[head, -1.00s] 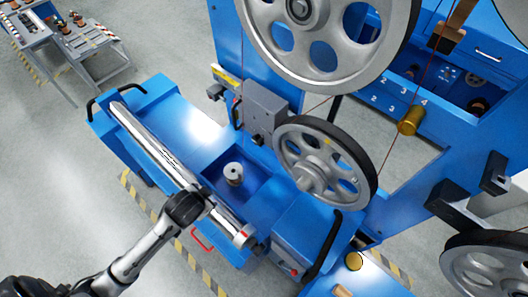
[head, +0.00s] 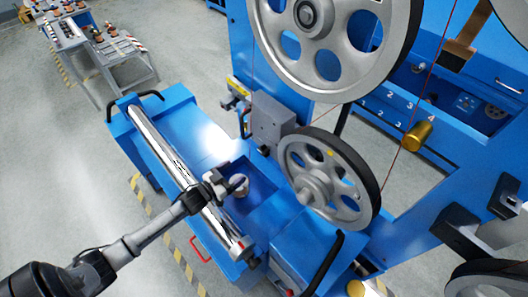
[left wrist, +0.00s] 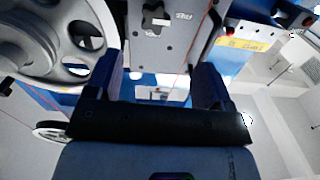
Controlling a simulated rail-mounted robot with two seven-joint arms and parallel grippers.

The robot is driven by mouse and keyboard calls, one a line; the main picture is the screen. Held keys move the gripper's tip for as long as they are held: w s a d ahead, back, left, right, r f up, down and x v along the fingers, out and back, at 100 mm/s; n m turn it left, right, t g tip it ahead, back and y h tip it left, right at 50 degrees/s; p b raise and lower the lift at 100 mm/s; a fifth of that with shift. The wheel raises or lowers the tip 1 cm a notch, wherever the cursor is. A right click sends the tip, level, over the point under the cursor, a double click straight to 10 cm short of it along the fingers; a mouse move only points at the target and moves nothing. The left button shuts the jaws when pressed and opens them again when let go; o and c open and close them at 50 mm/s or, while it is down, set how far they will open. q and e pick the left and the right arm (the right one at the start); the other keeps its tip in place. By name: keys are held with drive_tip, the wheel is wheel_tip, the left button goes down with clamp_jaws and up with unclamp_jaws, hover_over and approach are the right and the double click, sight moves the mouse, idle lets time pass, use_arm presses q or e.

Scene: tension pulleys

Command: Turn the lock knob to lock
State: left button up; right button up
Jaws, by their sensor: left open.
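A dark star-shaped knob (left wrist: 155,18) is on a grey panel (left wrist: 185,35) at the top of the left wrist view; I take it for the lock knob. I cannot make it out clearly in the head view, where the grey box (head: 272,118) stands beside the lower wheel. My left gripper (head: 238,186) is above the blue bench recess, short of the box. In the left wrist view its two fingers (left wrist: 160,70) are apart with nothing between them. A small metal cylinder (head: 241,190) in the recess is partly hidden by the gripper. My right gripper is not in view.
A long chrome roller (head: 165,150) lies along the blue bench beneath my left arm. A large spoked upper wheel (head: 330,62) and lower wheel (head: 312,187) stand right of it. A brass cylinder (head: 416,137) sits on the blue frame.

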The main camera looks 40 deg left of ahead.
sight(261, 153)
use_arm(q)
drive_tip(key=w, duration=0.4)
drive_tip(key=w+d, duration=0.1)
drive_tip(key=w, duration=0.3)
drive_tip(key=w+d, duration=0.1)
drive_tip(key=w, duration=0.3)
drive_tip(key=shift+d+r+p, duration=0.15)
drive_tip(key=shift+r+p, duration=0.05)
drive_tip(key=shift+p, duration=0.1)
drive_tip(key=shift+w+d, duration=0.1)
drive_tip(key=shift+w, duration=0.7)
drive_tip(key=c, duration=0.9)
